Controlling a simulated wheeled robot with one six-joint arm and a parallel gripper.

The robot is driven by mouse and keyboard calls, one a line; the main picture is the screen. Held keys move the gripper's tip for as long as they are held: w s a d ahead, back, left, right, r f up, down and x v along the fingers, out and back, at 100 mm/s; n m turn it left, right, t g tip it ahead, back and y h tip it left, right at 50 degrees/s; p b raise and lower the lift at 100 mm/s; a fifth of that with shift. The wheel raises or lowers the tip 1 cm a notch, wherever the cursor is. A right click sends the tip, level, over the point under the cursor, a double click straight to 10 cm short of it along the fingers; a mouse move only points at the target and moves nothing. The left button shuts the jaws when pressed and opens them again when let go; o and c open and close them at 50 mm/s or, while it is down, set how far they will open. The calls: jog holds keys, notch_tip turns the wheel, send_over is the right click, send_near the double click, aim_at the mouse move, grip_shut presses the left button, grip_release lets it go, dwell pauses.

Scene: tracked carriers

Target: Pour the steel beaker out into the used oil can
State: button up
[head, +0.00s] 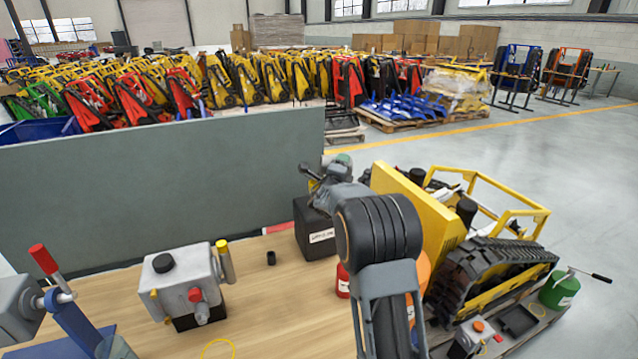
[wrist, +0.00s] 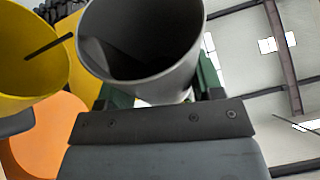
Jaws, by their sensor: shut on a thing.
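In the wrist view my gripper (wrist: 158,97) is shut on the grey steel beaker (wrist: 150,75), one green finger on each side of it. I look into its wide mouth; the inside is shaded, and I cannot tell what is in it. In the head view my arm hides most of the gripper, and I cannot make out the beaker. A black can with a white label (head: 313,228) stands at the bench's far right corner, below my wrist. The label is too small to read, so I cannot tell whether it is the used oil can.
A yellow tracked carrier (head: 480,280) stands right of the bench. A red container (head: 343,283) is partly behind my arm; a green can (head: 558,290) is at far right. A grey gearbox-like unit (head: 182,280) stands on the wooden bench (head: 265,320). A grey panel (head: 150,185) rises behind it.

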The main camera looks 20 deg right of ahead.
jog(key=shift+a+r+n, duration=0.15)
jog(key=shift+r+n, duration=0.2)
jog(key=shift+n, duration=0.25)
dwell(1.1)
